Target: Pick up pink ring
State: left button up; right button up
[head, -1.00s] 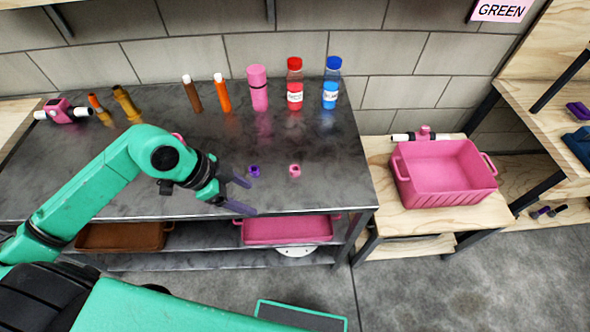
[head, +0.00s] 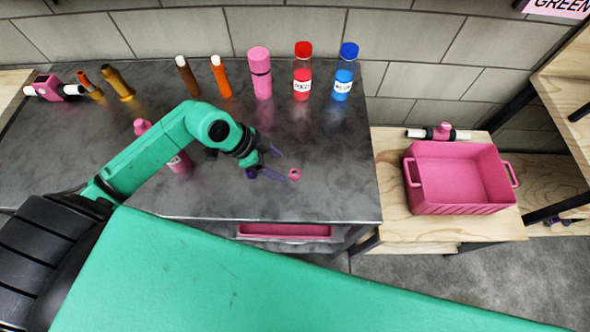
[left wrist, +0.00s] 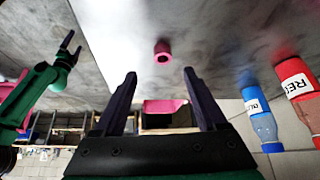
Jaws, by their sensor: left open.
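The pink ring (head: 294,174) lies on the dark metal table, right of the left gripper. It also shows in the left wrist view (left wrist: 162,54), ahead of the fingertips and roughly centred between them. My left gripper (head: 275,164) is open and empty, close to the ring but apart from it. Its two dark fingers frame the middle of the left wrist view (left wrist: 160,75).
Brown, orange, pink, red-capped (head: 302,72) and blue-capped (head: 344,72) bottles stand along the table's back. A pink crate (head: 460,180) sits on the wooden bench at right. The table right of the ring is clear.

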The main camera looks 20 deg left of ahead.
aim_at(294, 173)
pick_arm(q)
jog(key=x, duration=0.4)
jog(key=p+x, duration=0.1)
jog(key=x, duration=0.2)
jog(key=shift+w+f, duration=0.3)
grip_shut()
